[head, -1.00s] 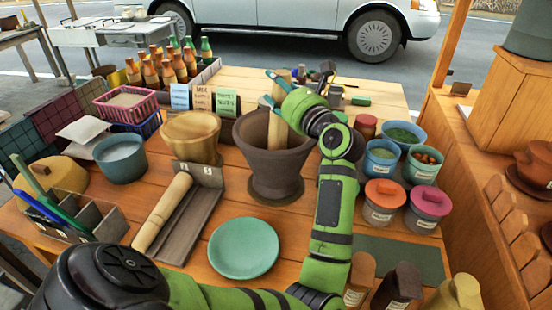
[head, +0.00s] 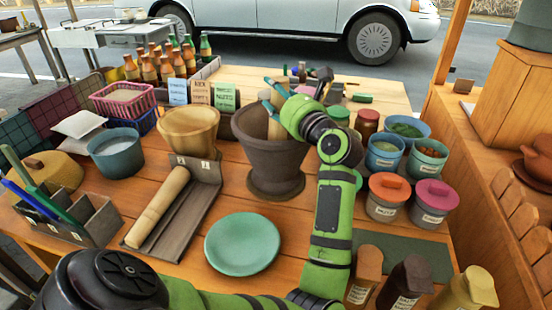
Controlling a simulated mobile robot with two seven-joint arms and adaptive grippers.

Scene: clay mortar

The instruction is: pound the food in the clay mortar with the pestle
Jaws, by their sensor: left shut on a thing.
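The dark clay mortar (head: 272,160) stands upright on a round base in the middle of the wooden table. The light wooden pestle (head: 275,129) stands inside it, its lower end hidden behind the near rim. My left gripper (head: 270,97), with teal fingers, is shut around the pestle's upper part at the mortar's far rim. My green left arm reaches up along the mortar's right side. The food inside the mortar is hidden from this angle. My right gripper is not in view.
A teal plate (head: 242,244) lies in front of the mortar. A wooden bowl (head: 189,131) and a grey tray (head: 193,208) with a wooden roller stand left. Lidded jars (head: 387,197) and blue bowls (head: 385,153) crowd the right. Label cards (head: 224,97) and bottles stand behind.

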